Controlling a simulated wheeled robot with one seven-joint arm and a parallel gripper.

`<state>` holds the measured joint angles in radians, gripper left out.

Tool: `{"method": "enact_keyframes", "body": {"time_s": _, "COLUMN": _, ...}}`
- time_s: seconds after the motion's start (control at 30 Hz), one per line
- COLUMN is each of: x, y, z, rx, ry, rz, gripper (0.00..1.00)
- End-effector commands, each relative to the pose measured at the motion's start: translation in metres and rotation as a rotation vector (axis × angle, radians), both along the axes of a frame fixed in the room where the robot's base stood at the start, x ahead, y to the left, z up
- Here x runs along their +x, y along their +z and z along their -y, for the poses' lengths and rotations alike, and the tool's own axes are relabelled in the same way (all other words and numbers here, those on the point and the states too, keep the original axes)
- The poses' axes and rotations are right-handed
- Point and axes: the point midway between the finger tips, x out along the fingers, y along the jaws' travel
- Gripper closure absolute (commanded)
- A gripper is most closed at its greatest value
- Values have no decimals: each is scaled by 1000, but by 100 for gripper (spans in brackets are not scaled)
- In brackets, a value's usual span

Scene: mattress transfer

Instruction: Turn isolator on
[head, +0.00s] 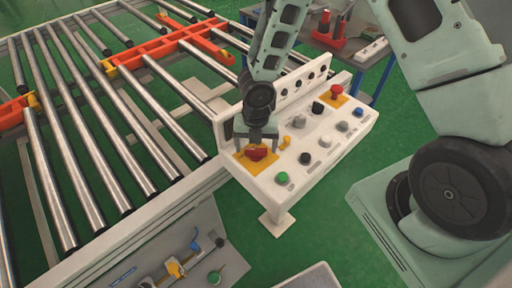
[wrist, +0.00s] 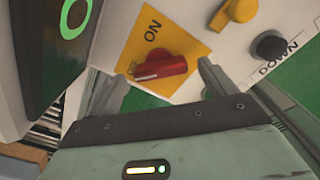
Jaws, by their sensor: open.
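The isolator is a red rotary knob (wrist: 160,67) on a yellow plate (wrist: 190,30) marked ON in the wrist view. In the head view the red knob (head: 256,153) sits at the near left end of the white control panel (head: 325,160). My gripper (head: 258,140) is over the knob in the head view, pointing down at the panel. In the wrist view my gripper (wrist: 165,85) is open, with one finger on each side of the red knob. I cannot tell whether either finger touches it.
A yellow knob (wrist: 240,10) and a black DOWN button (wrist: 269,46) are close beside the isolator. A green button (head: 283,178) and a red emergency button (head: 337,89) are also on the panel. A roller conveyor (head: 120,150) stands left of it. Green floor is clear in front.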

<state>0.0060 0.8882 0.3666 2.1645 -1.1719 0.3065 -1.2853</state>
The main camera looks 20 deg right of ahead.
Motion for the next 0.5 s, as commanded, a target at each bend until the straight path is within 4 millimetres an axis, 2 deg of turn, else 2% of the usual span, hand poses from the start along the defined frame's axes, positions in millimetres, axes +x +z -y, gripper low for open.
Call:
{"method": "enact_keyframes", "body": {"time_s": 0.13, "x": 0, "y": -10, "z": 0, "rx": -1, "ry": 1, "rz": 0, "gripper": 16}}
{"method": "enact_keyframes", "body": {"time_s": 0.43, "x": 0, "y": -11, "z": 0, "rx": -1, "ry": -1, "rz": 0, "gripper": 16}}
{"method": "enact_keyframes", "body": {"time_s": 0.47, "x": 0, "y": -11, "z": 0, "rx": -1, "ry": -1, "rz": 0, "gripper": 22}}
{"method": "enact_keyframes", "body": {"time_s": 0.5, "x": 0, "y": -11, "z": 0, "rx": -1, "ry": -1, "rz": 0, "gripper": 33}}
